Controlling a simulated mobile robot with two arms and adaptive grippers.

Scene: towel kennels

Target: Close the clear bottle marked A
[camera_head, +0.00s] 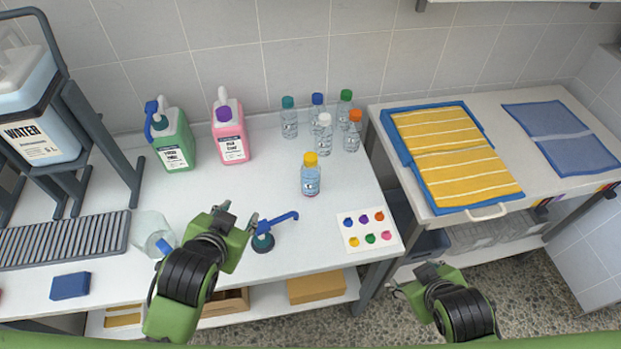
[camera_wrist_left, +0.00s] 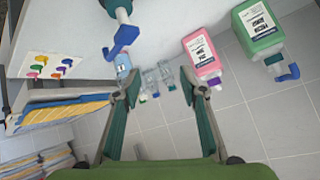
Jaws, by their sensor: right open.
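Several small clear bottles (camera_head: 323,138) with teal, blue, green, white and orange caps stand at the back of the white table. A yellow-capped bottle (camera_head: 311,178) holding bluish liquid stands nearer. The bottles' letters are too small to read, so I cannot tell which is marked A. My left gripper (camera_head: 236,214) is open and empty, in front of the bottles and just left of a blue pump head (camera_head: 275,226) with a dark base. Its spread fingers also show in the left wrist view (camera_wrist_left: 159,92). My right gripper (camera_head: 414,276) is open and empty, off the table's front right corner.
A green jug (camera_head: 174,143) with a blue pump and a pink jug (camera_head: 230,138) stand at the back. A clear vessel (camera_head: 148,228) is left of my left gripper. A colour-dot card (camera_head: 369,231) lies front right. Folded towels (camera_head: 455,155) lie on the right-hand counter.

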